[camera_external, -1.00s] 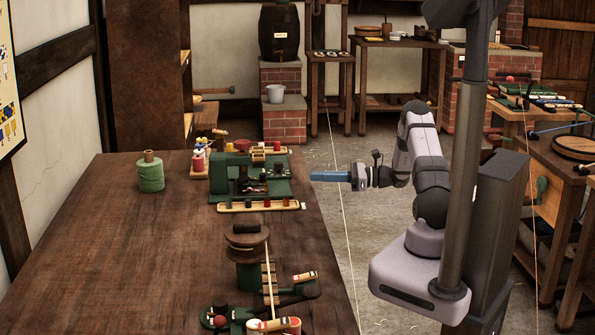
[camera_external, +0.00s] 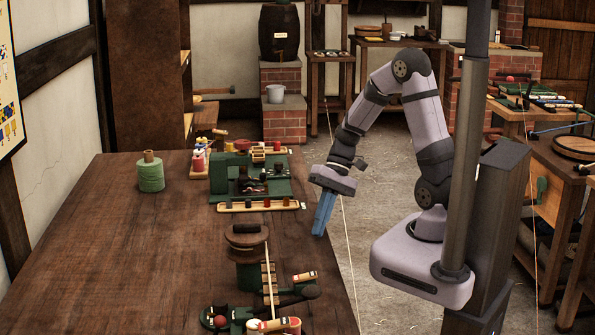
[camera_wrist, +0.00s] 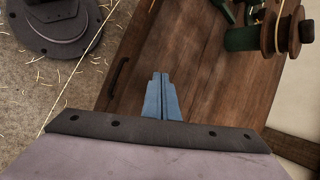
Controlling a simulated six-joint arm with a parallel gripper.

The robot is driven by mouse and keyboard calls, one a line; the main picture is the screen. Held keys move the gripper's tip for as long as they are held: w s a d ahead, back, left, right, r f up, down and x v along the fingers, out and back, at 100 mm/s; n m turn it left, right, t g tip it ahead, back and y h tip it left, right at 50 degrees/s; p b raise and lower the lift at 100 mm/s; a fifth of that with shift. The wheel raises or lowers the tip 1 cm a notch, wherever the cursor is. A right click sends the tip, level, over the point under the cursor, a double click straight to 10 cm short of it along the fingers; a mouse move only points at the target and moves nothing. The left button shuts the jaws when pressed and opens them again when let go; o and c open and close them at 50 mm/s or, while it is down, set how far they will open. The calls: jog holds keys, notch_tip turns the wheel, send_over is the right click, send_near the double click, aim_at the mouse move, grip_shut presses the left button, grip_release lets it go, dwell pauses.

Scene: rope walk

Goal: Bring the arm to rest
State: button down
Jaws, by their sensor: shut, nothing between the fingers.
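My gripper (camera_external: 322,213) hangs at the right edge of the wooden table (camera_external: 130,245), its blue fingers pointing down and a little to the left. The fingers are shut together with nothing between them. In the wrist view the closed blue fingers (camera_wrist: 162,98) show over the brown wood of the table (camera_wrist: 200,60). The gripper touches nothing that I can see. My arm is bent, with its elbow raised above the base.
A green machine (camera_external: 250,178) and a tray of pegs (camera_external: 258,206) stand left of my gripper. A spool stand (camera_external: 247,245) is nearer the camera. Green twine (camera_external: 150,173) sits at the table's far left. A taut line (camera_external: 345,220) passes beside my gripper.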

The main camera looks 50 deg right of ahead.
jog(key=s+n+h, duration=0.1)
jog(key=s+n, duration=0.1)
jog(key=s+n+h, duration=0.2)
jog(key=n, duration=0.1)
jog(key=shift+s+d+n, duration=0.15)
jog(key=shift+s+n, duration=0.05)
jog(key=shift+n, duration=0.1)
jog(key=s+d+f+h+b, duration=0.2)
jog(key=d+f+h+b, duration=0.25)
jog(key=d+f, duration=0.2)
notch_tip(320, 180, up, 15)
jog(key=m+p, duration=0.1)
jog(key=p, duration=1.3)
jog(key=shift+d+r+t, duration=0.15)
jog(key=shift+d+t, duration=0.25)
jog(key=shift+d, duration=0.05)
jog(key=shift+s+y, duration=0.1)
jog(key=shift+y, duration=0.15)
